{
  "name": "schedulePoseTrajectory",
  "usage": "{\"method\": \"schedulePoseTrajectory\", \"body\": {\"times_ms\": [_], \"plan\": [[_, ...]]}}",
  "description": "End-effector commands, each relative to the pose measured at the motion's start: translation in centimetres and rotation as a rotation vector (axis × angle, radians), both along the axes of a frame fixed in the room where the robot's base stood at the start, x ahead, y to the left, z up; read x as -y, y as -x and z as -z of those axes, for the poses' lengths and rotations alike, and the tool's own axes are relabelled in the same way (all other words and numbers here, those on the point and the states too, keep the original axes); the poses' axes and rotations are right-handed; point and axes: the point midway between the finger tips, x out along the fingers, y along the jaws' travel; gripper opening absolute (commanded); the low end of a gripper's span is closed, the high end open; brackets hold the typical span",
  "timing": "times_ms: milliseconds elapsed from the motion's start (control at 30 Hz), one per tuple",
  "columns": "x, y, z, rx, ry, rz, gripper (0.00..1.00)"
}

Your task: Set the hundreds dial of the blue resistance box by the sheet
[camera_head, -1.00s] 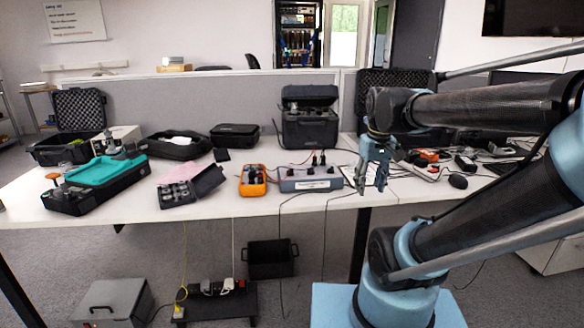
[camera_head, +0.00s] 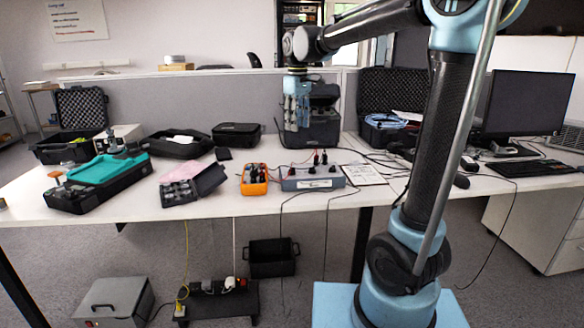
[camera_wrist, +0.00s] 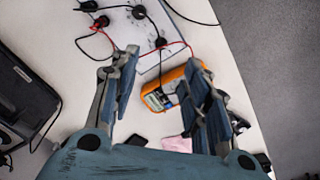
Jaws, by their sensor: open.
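The blue-grey resistance box (camera_head: 313,184) sits near the front edge of the table, with red and black plugs on top. It also shows at the top of the wrist view (camera_wrist: 125,27), with leads across it; its dial settings are too small to read. The white sheet (camera_head: 362,175) lies on the table just right of the box. My gripper (camera_head: 297,128) points down, open and empty, above the box's level and in front of the black case in the head view. In the wrist view its fingers (camera_wrist: 160,75) are spread apart, with the orange meter visible between and behind them.
The orange meter (camera_head: 254,180) stands just left of the box. A tray of small parts (camera_head: 190,186) is further left. The open black case (camera_head: 310,126) stands behind the box. Cables run across the table and hang over its front edge. A monitor (camera_head: 528,104) is at right.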

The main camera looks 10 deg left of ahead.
Motion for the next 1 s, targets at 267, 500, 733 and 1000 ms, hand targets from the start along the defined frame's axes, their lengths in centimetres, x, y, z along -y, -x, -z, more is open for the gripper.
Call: {"method": "schedulePoseTrajectory", "body": {"times_ms": [267,500,733,1000], "plan": [[-2.1,-0.7,0.2,-0.006,0.004,-0.044,0.43],[-2.1,-0.7,3.3,-0.006,0.004,-0.042,0.43],[-2.1,-0.7,7.3,-0.006,0.004,-0.042,0.43],[-2.0,-0.7,11.8,-0.006,0.004,-0.042,0.43]]}}
